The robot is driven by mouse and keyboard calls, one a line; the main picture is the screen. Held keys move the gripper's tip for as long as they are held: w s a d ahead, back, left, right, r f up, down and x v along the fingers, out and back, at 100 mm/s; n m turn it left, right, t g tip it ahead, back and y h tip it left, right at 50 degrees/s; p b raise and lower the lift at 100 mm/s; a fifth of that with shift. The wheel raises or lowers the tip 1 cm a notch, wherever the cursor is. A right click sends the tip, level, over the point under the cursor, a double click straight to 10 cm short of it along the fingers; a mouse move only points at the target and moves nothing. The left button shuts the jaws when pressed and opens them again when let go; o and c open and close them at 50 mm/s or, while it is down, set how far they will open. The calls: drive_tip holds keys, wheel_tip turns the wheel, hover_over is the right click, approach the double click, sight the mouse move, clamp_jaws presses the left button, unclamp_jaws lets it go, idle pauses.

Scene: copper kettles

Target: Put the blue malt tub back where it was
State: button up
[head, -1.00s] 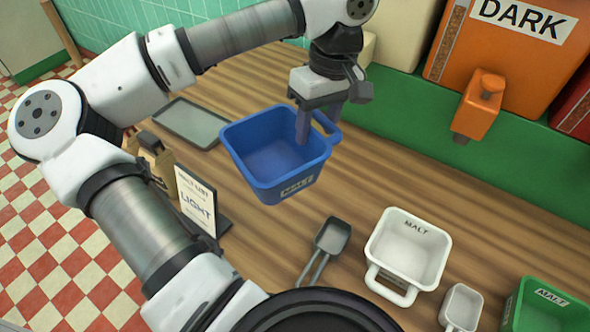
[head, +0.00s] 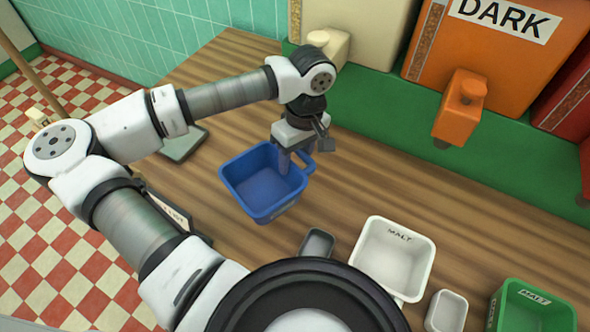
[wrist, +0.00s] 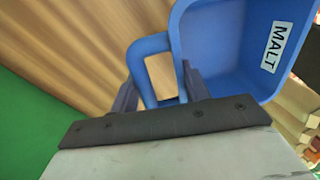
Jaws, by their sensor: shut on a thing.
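The blue malt tub (head: 262,190) is an empty square tub with a loop handle, in the middle of the head view. My gripper (head: 296,163) is shut on its handle side at the upper right of the tub. In the wrist view, the blue tub (wrist: 225,45) shows at the upper right with its MALT label, and its handle is between the fingers of my gripper (wrist: 158,88). The tub looks upright. I cannot tell whether its base touches the wooden counter (head: 350,190).
A white malt tub (head: 393,255), a small white tub (head: 446,312), a green malt tub (head: 530,308) and a dark scoop (head: 317,243) are at the front. A grey tray (head: 184,143) lies behind my arm. An orange DARK dispenser (head: 480,50) stands at the back right.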

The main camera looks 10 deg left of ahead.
wheel_tip(320, 180, down, 6)
drive_tip(key=shift+f+p, duration=0.15)
drive_tip(key=shift+p, duration=0.5)
drive_tip(key=shift+f, duration=0.25)
drive_tip(key=shift+f+b, duration=0.25)
drive_tip(key=shift+b, duration=0.15)
drive_tip(key=o, duration=1.4)
drive_tip(key=shift+r, duration=0.1)
drive_tip(key=shift+r, duration=0.1)
drive_tip(key=shift+r+p, duration=0.2)
drive_tip(key=shift+p, duration=0.3)
drive_tip(key=shift+w+r+b, duration=0.2)
drive_tip(key=shift+r+b, duration=0.15)
drive_tip(key=r, duration=0.3)
drive_tip(key=d+r+b, duration=0.1)
drive_tip(key=r, duration=0.3)
drive_tip(key=w+r+b, duration=0.1)
drive_tip(key=r, duration=0.3)
drive_tip(key=shift+d, duration=0.15)
